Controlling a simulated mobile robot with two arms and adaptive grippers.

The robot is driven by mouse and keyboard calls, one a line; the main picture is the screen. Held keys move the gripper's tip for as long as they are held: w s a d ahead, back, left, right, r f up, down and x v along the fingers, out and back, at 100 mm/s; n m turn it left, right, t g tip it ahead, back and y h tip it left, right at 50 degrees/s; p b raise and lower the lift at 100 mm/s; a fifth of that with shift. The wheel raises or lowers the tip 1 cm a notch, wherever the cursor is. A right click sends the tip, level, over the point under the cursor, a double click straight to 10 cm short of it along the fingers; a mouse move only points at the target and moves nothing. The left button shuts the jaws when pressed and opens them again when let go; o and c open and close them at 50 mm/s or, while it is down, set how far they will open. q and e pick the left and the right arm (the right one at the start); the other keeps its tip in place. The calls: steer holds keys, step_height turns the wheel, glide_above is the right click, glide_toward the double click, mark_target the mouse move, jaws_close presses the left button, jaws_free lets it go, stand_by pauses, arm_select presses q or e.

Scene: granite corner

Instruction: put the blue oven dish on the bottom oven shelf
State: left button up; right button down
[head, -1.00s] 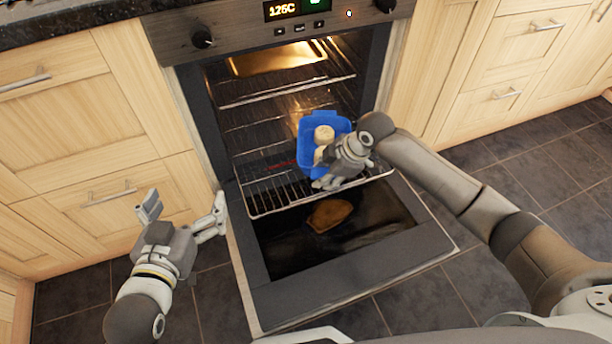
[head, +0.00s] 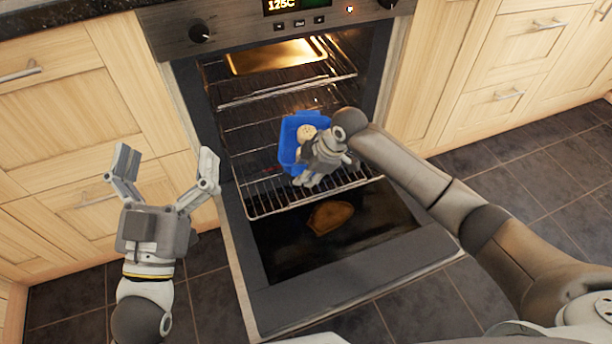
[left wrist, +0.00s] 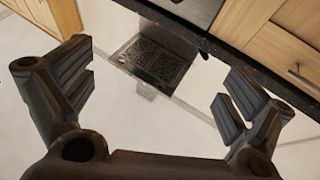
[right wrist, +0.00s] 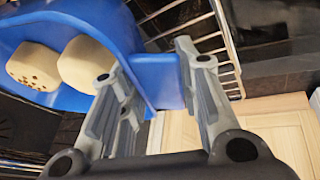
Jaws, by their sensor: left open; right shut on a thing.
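The blue oven dish (head: 289,138) is at the oven's opening, above the pulled-out bottom shelf (head: 262,206), and holds pale round pieces of food. My right gripper (head: 318,172) is shut on the dish's near edge. In the right wrist view the fingers of my right gripper (right wrist: 160,95) pinch the handle of the blue dish (right wrist: 165,80). Whether the dish touches the shelf cannot be told. My left gripper (head: 165,175) is open and empty, left of the oven door; its spread fingers also show in the left wrist view (left wrist: 155,95).
The oven door (head: 350,265) is folded down, with a brown piece (head: 330,216) lying on it. A lit tray (head: 275,57) sits on an upper shelf. Wooden cabinets (head: 75,110) flank the oven. The dark tiled floor (head: 500,255) is clear.

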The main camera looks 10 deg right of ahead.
arm_select(q)
steer(key=shift+s+r+t, duration=0.4)
steer(key=shift+r+t, duration=0.05)
steer(key=shift+r, duration=0.25)
steer(key=shift+s+r+t, duration=0.35)
steer(key=shift+r+t, duration=0.1)
steer(key=shift+r, duration=0.2)
arm_select(e)
steer(key=shift+f, duration=0.55)
steer(key=c, duration=1.4)
jaws_free()
steer(key=shift+s+f, duration=0.1)
steer(key=shift+f, duration=0.05)
steer(key=shift+c, duration=0.2)
steer(key=o, duration=0.4)
steer(key=shift+c, duration=0.2)
